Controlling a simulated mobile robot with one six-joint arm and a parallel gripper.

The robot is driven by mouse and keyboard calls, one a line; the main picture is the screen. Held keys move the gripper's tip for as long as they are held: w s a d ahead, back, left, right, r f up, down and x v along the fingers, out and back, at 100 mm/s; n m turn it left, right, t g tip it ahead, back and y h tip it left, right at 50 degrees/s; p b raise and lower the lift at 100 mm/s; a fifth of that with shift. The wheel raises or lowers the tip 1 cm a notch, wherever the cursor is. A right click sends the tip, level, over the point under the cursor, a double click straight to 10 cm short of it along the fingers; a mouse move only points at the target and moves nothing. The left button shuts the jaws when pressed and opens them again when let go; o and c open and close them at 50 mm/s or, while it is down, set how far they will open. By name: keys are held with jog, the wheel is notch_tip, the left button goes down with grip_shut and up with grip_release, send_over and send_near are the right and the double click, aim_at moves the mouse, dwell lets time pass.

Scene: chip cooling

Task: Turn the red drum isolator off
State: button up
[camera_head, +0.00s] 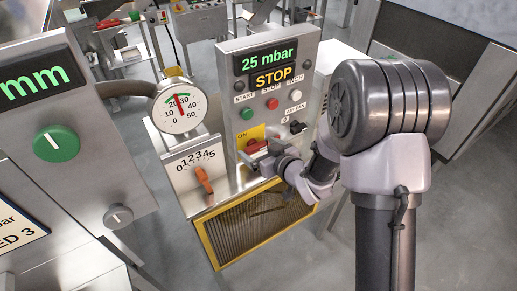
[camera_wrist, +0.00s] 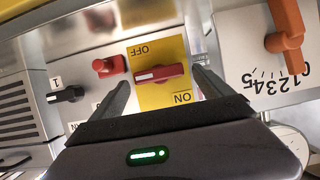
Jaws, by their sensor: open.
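The red drum isolator (camera_wrist: 160,74) is a red handle on a yellow plate (camera_wrist: 160,96). In the wrist view the handle lies crosswise, with a white mark at its left end. OFF is printed above it and ON at the lower right, both upside down. I cannot tell which label the handle points to. My gripper (camera_wrist: 160,80) is open, with one dark finger on each side of the handle; contact is not clear. In the head view the isolator (camera_head: 256,147) is partly hidden by my gripper (camera_head: 272,156), and ON shows on its plate.
An orange lever (camera_wrist: 285,28) on a numbered scale stands close to the right finger. A smaller red control (camera_wrist: 108,66) and a black knob (camera_wrist: 65,95) lie left. In the head view the panel (camera_head: 225,70) reads 25 mbar and STOP; a yellow-framed grille (camera_head: 207,247) lies below.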

jog(key=shift+w+a+f, duration=0.2)
jog(key=shift+w, duration=0.15)
jog(key=c, duration=1.4)
jog(key=shift+o, duration=0.2)
